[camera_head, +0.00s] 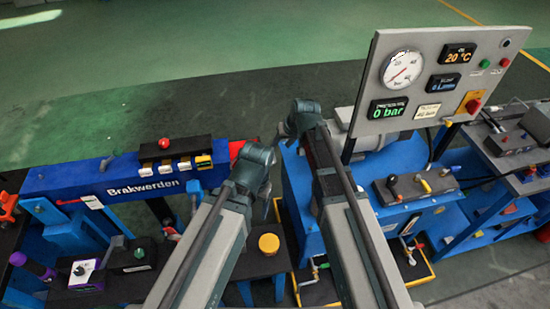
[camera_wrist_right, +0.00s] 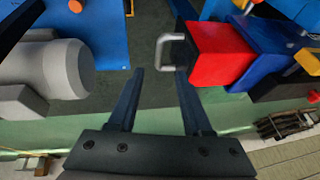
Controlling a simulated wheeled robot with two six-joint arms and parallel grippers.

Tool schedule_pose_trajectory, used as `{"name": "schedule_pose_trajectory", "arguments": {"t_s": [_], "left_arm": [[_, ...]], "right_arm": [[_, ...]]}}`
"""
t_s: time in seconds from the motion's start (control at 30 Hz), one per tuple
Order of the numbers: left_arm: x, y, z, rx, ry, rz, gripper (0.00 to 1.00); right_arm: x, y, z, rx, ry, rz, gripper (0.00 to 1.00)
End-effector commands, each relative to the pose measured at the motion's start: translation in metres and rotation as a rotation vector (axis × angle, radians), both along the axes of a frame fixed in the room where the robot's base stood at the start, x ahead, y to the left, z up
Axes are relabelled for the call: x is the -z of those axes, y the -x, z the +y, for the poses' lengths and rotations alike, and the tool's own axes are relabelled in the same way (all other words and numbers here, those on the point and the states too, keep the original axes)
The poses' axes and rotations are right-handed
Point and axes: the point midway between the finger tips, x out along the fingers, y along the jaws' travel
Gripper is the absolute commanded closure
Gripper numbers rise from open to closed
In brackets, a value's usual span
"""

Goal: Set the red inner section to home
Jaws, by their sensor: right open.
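The red inner section (camera_head: 237,148) shows as a small red patch at the right end of the blue boom (camera_head: 110,184); my left arm partly hides it. In the right wrist view the red inner section (camera_wrist_right: 218,52) sticks out of the blue boom (camera_wrist_right: 271,45) and carries a grey U-shaped handle (camera_wrist_right: 162,50) on its end. My right gripper (camera_wrist_right: 158,73) is open and empty. Its fingertips are near the handle, which appears just past them; I cannot tell whether they touch. My left gripper does not show; only its arm and wrist are visible.
A grey panel (camera_head: 436,75) with a gauge and displays stands at the right above blue hydraulic units. A yellow-capped part (camera_head: 268,244) sits on a dark stand between the benches. A grey cylinder (camera_wrist_right: 60,68) is left of my right gripper in the wrist view. Green floor lies behind.

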Motion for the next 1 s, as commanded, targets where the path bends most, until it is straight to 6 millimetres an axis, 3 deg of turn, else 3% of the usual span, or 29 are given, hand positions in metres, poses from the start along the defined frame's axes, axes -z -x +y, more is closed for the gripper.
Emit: {"name": "schedule_pose_trajectory", "arguments": {"t_s": [0.03, 0.53, 0.7, 1.0], "left_arm": [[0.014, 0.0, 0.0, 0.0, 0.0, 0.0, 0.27], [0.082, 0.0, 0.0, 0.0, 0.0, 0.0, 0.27], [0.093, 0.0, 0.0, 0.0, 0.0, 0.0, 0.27], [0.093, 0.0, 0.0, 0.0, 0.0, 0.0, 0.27]], "right_arm": [[0.014, -0.004, 0.002, -0.001, 0.0, 0.0, 0.5], [0.082, -0.03, 0.02, -0.001, 0.001, 0.0, 0.5], [0.093, -0.034, 0.024, -0.001, 0.0, 0.0, 0.5], [0.093, -0.035, 0.025, -0.001, 0.0, 0.0, 0.5]]}}
